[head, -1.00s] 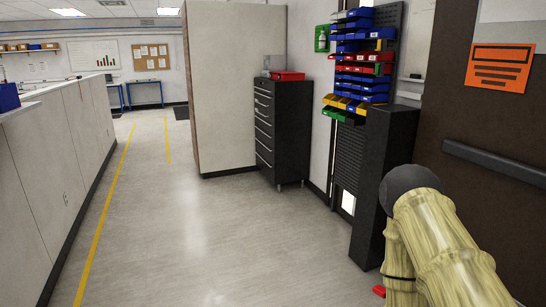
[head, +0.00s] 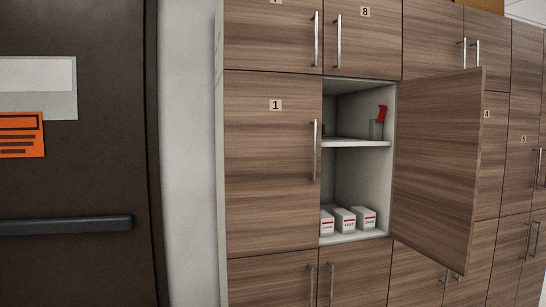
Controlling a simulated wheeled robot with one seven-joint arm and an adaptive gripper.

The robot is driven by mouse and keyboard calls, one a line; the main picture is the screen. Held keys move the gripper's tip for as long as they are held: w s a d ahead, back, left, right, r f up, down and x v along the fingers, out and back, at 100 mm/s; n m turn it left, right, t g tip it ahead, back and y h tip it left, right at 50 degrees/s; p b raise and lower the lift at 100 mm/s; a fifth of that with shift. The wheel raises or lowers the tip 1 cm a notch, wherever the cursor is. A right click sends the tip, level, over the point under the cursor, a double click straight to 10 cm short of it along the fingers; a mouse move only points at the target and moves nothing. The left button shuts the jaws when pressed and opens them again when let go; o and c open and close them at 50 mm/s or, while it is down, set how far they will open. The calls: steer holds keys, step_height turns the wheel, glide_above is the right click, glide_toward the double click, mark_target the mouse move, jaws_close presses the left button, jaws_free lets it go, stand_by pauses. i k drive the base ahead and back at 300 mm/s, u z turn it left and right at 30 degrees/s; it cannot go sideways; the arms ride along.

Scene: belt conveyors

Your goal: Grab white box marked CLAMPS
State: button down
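Three small white boxes with red bands stand side by side on the bottom shelf of an open cabinet (head: 358,237): a left box (head: 327,226), a middle box (head: 345,224) and a right box (head: 366,221). The middle label seems to read FEET. The other two labels are too small to read surely, so I cannot tell which box is marked CLAMPS. My gripper is not in view.
The cabinet's right door (head: 436,165) stands open, swung outward. Door 1 (head: 272,165) is closed. A red-and-grey item (head: 379,122) stands on the upper shelf (head: 357,143). A dark brown door with a push bar (head: 65,225) is at left.

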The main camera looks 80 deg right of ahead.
mark_target(326, 221)
steer(key=k, duration=1.5)
steer(key=z, duration=4)
steer(key=i, duration=2.35)
steer(key=u, duration=2.25)
